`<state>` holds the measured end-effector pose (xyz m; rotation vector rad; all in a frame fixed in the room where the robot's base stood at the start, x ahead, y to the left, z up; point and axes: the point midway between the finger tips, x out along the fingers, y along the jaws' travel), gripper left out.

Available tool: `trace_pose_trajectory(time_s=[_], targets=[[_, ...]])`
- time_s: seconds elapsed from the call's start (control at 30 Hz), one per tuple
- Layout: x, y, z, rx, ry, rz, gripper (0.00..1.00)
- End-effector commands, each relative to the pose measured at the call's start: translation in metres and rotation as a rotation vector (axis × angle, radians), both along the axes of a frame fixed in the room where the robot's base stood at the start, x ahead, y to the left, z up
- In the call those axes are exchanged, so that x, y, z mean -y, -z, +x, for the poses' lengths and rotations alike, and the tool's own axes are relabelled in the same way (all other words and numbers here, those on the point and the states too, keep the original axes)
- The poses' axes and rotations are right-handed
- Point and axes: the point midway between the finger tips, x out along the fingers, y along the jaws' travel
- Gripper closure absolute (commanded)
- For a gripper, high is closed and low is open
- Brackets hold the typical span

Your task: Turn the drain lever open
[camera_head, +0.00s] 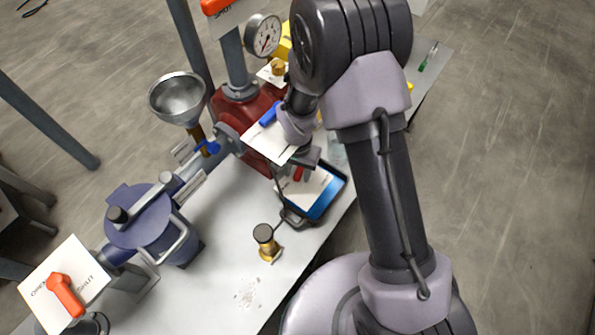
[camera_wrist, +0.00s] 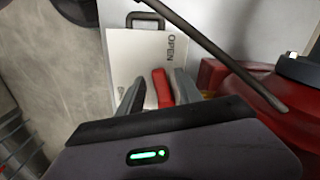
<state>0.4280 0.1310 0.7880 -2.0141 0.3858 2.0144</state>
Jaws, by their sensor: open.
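A red lever (camera_wrist: 162,88) stands against a white plate (camera_wrist: 136,52) marked OPEN in the wrist view. A second word on the plate is mostly hidden. My gripper (camera_wrist: 160,78) is open, with one finger on each side of the red lever; I cannot tell whether either finger touches it. In the head view my gripper (camera_head: 297,165) is low over the table's right edge, by the red lever (camera_head: 298,174) and its plate (camera_head: 308,190). No label in view names the drain.
A blue lever (camera_head: 269,115) on a white plate and an orange lever (camera_head: 64,293) are elsewhere. A thin dark rod (camera_wrist: 215,48) crosses the wrist view.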

Motion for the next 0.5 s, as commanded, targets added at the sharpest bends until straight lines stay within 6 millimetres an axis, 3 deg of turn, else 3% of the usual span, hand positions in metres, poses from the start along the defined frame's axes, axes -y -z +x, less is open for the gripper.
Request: trace_pose_trajectory(time_s=[0.07,0.27,0.5], targets=[[0.0,-0.0003,0.0,0.0,0.0,0.0,0.62],[0.0,-0.0004,0.0,0.0,0.0,0.0,1.0],[-0.0048,0.0026,0.0028,0.003,0.09,0.001,1.0]])
